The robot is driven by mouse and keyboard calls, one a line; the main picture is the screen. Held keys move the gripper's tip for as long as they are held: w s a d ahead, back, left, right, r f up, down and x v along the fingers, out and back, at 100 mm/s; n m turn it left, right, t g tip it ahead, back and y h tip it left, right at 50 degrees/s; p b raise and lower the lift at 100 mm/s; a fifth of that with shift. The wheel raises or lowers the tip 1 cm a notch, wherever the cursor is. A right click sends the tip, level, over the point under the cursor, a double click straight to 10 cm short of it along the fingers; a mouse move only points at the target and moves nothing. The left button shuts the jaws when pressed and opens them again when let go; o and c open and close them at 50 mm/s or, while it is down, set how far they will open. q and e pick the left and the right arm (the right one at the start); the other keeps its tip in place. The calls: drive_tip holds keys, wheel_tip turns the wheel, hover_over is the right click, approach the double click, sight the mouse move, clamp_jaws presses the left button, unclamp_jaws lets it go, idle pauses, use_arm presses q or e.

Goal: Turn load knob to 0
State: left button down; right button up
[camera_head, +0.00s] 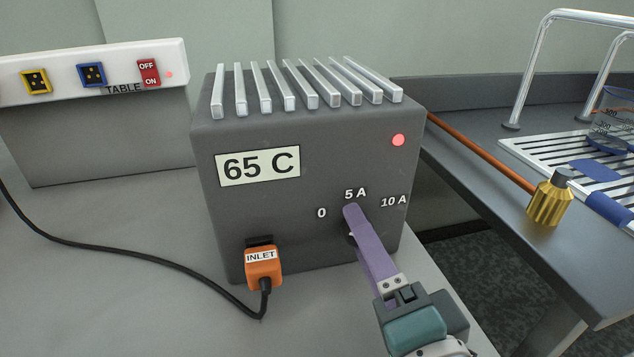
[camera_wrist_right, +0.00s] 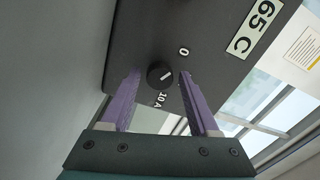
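The grey load box (camera_head: 290,200) stands on the table with a 65 C label and the marks 0, 5 A and 10 A. My right gripper (camera_head: 353,213) reaches its front at the scale. In the right wrist view, the round black load knob (camera_wrist_right: 159,75) lies between the two purple fingers, which are open with gaps beside the knob. The 5 A mark is hidden in that view. In the head view the finger covers most of the knob. My left gripper is not in view.
An orange inlet plug (camera_head: 263,267) with a black cable sits low on the box front. A white socket strip (camera_head: 115,68) with an OFF/ON switch is at left. A bench with a brass-ended rod (camera_head: 550,202) and a rack is at right.

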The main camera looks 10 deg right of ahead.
drive_tip(key=shift+o, duration=0.6)
drive_tip(key=shift+s, duration=0.3)
drive_tip(key=s, duration=0.9)
drive_tip(key=shift+s+d, duration=0.15)
drive_tip(key=shift+s, duration=0.05)
